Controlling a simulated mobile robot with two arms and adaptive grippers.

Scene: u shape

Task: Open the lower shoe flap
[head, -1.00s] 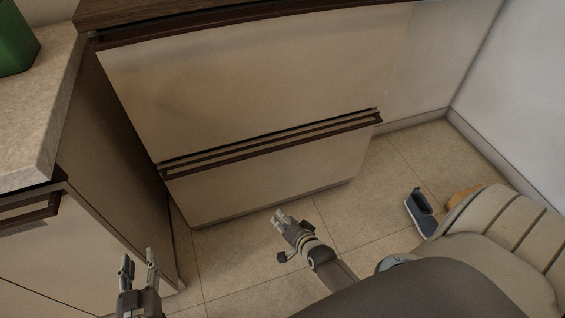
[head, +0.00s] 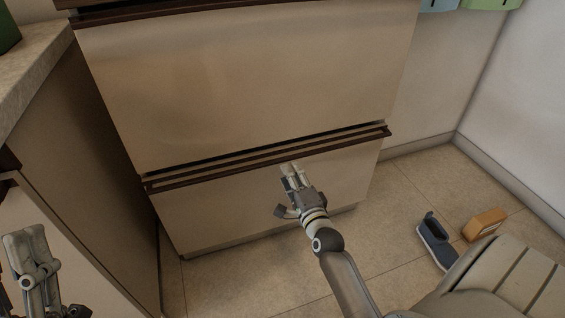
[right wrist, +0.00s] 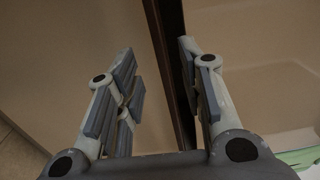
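The closed upper flap (head: 240,85) is above. A side cabinet with a stone-like top (head: 40,75) stands close on the left. A dark blue shoe-like object (head: 435,242) and an orange-brown block (head: 484,224) lie on the floor at right. Tiled floor (head: 385,265) is clear before the flap.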

